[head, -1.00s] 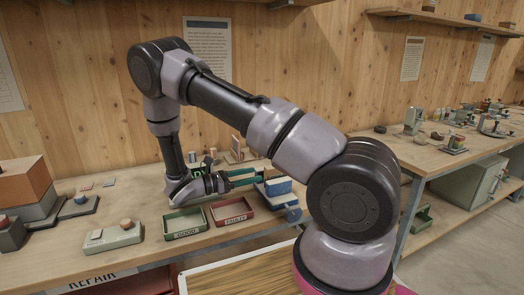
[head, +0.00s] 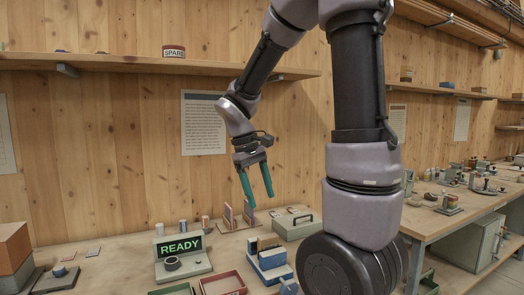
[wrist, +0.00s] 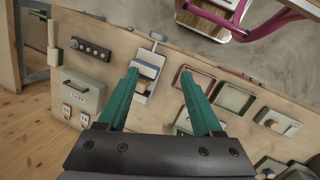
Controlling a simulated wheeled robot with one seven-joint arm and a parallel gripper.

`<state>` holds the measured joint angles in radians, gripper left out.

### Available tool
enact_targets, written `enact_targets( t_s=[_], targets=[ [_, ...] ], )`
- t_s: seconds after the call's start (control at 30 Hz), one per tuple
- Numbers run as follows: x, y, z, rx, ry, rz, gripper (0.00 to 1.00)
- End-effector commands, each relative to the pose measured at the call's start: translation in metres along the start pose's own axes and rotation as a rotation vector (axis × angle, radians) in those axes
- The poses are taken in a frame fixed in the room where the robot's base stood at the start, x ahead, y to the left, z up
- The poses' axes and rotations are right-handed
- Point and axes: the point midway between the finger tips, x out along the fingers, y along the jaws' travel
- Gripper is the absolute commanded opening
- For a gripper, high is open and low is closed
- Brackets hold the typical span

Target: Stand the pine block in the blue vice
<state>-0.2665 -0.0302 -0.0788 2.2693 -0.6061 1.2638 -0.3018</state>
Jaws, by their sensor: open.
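The blue vice (head: 272,264) stands on the bench at the lower middle of the head view. It also shows in the wrist view (wrist: 148,72), beyond my fingertips. A small tan-and-dark piece (head: 253,246) shows upright at the vice's left end; I cannot tell whether it is the pine block or part of the vice. My gripper (head: 258,199) is raised well above the bench, pointing down, with its two teal fingers apart and nothing between them. In the wrist view my gripper (wrist: 163,97) is also open and empty.
A READY display (head: 180,246), a red tray (head: 224,284) and a green tray (head: 172,291) stand left of the vice. Upright boards (head: 228,217) and a grey case (head: 297,226) are behind it. A shelf (head: 150,61) runs along the wall above.

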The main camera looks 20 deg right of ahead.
Motion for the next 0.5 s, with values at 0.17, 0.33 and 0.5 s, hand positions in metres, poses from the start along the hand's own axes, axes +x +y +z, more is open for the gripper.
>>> enact_targets(
  t_s=[0.17,0.33,0.5],
  targets=[
    [-0.046,-0.005,0.033,0.248,0.259,-0.166,0.67],
    [-0.084,-0.013,0.060,0.461,0.488,-0.310,0.67],
    [-0.108,-0.018,0.079,0.606,0.650,-0.412,0.67]
  ],
)
